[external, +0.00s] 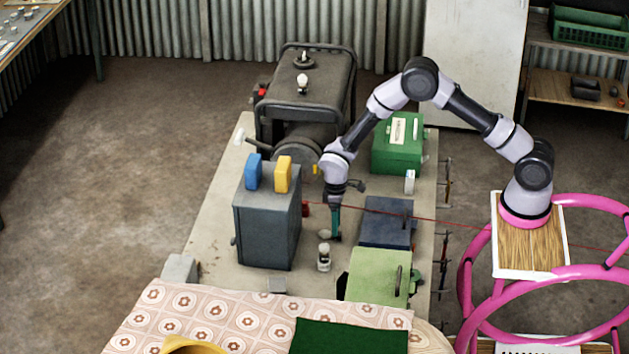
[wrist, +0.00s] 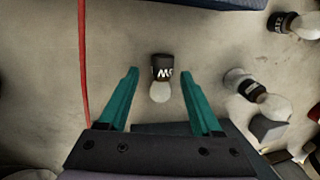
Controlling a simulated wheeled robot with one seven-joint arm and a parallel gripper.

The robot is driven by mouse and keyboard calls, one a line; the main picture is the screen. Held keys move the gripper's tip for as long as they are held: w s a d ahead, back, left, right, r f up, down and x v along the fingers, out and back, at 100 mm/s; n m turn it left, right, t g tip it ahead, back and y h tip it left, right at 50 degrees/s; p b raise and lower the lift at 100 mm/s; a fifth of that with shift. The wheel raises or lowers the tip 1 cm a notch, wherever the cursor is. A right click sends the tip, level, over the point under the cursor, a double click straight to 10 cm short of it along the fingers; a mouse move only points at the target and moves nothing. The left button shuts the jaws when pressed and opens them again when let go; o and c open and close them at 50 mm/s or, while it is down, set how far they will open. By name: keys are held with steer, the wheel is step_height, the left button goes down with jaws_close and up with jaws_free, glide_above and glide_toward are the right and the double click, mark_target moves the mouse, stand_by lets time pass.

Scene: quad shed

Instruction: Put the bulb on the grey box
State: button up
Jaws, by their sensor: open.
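A bulb with a white globe and a black, lettered base (wrist: 161,68) lies between my open fingertips in the wrist view, its globe toward my gripper. No finger visibly touches it. In the external view, my gripper (external: 334,228) points down low over the bench, with a pale bulb (external: 324,235) beside its fingertips. Another bulb (external: 323,258) stands nearer the camera. More bulbs, one with a dark base (wrist: 243,84), lie to the right in the wrist view. The tall grey box (external: 266,225) stands left of my gripper, with a blue and a yellow block on top.
A dark blue box (external: 385,222) and a light green box (external: 378,277) stand right of my gripper. A black-framed generator (external: 305,95) and a green case (external: 398,150) are behind. A red line (external: 400,214) crosses the bench.

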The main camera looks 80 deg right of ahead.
step_height(320, 180, up, 22)
steer(key=s+r+t, duration=0.1)
steer(key=s+t, duration=0.1)
steer(key=s, duration=0.1)
steer(key=s+a+r+m+t, duration=0.1)
steer(key=s+r+m+t, duration=0.1)
steer(key=s+r, duration=1)
steer(key=s+a+r+m+t, duration=0.1)
steer(key=s+r, duration=0.4)
steer(key=s, duration=0.5)
steer(key=s+a+r+m+t, duration=0.1)
steer(key=s+r+t, duration=0.1)
steer(key=s+r, duration=0.3)
steer(key=s, duration=0.4)
steer(key=shift+s+a+t, duration=0.2)
steer(key=shift+s+t, duration=0.1)
steer(key=shift+s, duration=0.1)
steer(key=shift+o, duration=0.6)
steer(key=shift+s, duration=0.35)
